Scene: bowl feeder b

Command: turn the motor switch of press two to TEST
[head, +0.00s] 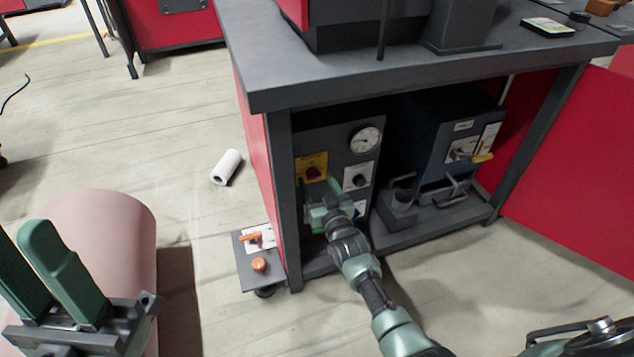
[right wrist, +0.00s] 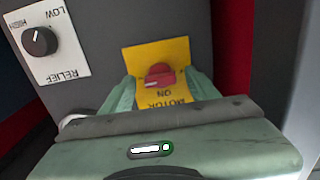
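The motor switch is a red knob (head: 313,173) on a yellow plate (head: 303,163), on the dark panel under the workbench. In the right wrist view, the red knob (right wrist: 160,76) sits on the yellow plate (right wrist: 180,52), which reads MOTOR and ON upside down. The TEST marking is not readable. My right gripper (head: 319,187) is at the panel, open, with its fingers on either side of the knob in the wrist view (right wrist: 160,92). I see gaps between knob and fingers, and cannot tell how deep they reach. My left gripper (head: 32,232) is open and empty at the lower left.
A gauge (head: 365,140) and a black RELIEF knob (right wrist: 39,41) are on the same panel. A blue unit with a yellow-tipped lever (head: 482,158) stands to the right. The bench top (head: 300,85) overhangs. A low pedestal (head: 262,277) with orange controls stands left of the frame.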

